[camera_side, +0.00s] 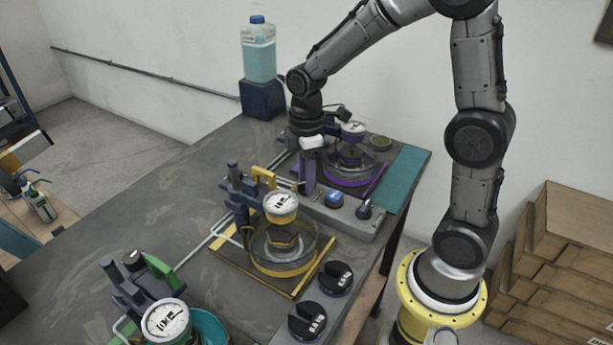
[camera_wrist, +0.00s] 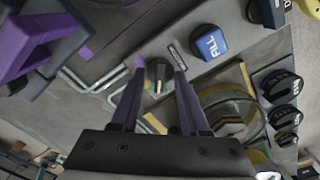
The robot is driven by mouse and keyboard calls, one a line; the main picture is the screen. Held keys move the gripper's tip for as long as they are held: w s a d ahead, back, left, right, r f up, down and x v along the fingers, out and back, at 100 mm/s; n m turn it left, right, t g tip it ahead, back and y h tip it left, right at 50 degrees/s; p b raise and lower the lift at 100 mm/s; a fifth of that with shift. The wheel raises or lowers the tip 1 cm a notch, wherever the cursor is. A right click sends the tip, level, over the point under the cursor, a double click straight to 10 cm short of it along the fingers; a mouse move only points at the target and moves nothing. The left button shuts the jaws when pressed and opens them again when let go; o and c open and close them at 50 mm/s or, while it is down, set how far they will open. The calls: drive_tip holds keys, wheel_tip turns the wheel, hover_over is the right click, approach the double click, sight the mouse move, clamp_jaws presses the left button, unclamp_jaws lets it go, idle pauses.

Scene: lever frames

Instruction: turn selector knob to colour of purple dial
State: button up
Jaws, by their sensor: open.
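My gripper (camera_wrist: 159,72) is open, with a finger on each side of a small dark selector knob (camera_wrist: 157,77) on a grey panel. The knob carries a pale pointer line; its exact setting is hard to read. I cannot tell whether the fingers touch it. In the side view my gripper (camera_side: 308,183) points down at the left end of the grey control box (camera_side: 345,217), and its fingers hide the knob. The purple station's white-faced dial (camera_side: 353,128) stands behind, partly covered by my wrist; its reading is too small to tell.
A blue FILL button (camera_wrist: 209,41) sits near the right finger. The yellow station's dial (camera_side: 281,203) and the green station's dial (camera_side: 167,321) stand nearer the camera.

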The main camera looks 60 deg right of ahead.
clamp_jaws()
drive_tip(key=shift+m, duration=0.3)
idle(0.3)
drive_tip(key=m, duration=0.4)
drive_tip(key=shift+m, duration=0.3)
drive_tip(key=m, duration=0.9)
drive_tip(key=shift+m, duration=0.4)
drive_tip(key=m, duration=0.4)
drive_tip(key=shift+r+m, duration=0.1)
drive_tip(key=shift+m, duration=0.2)
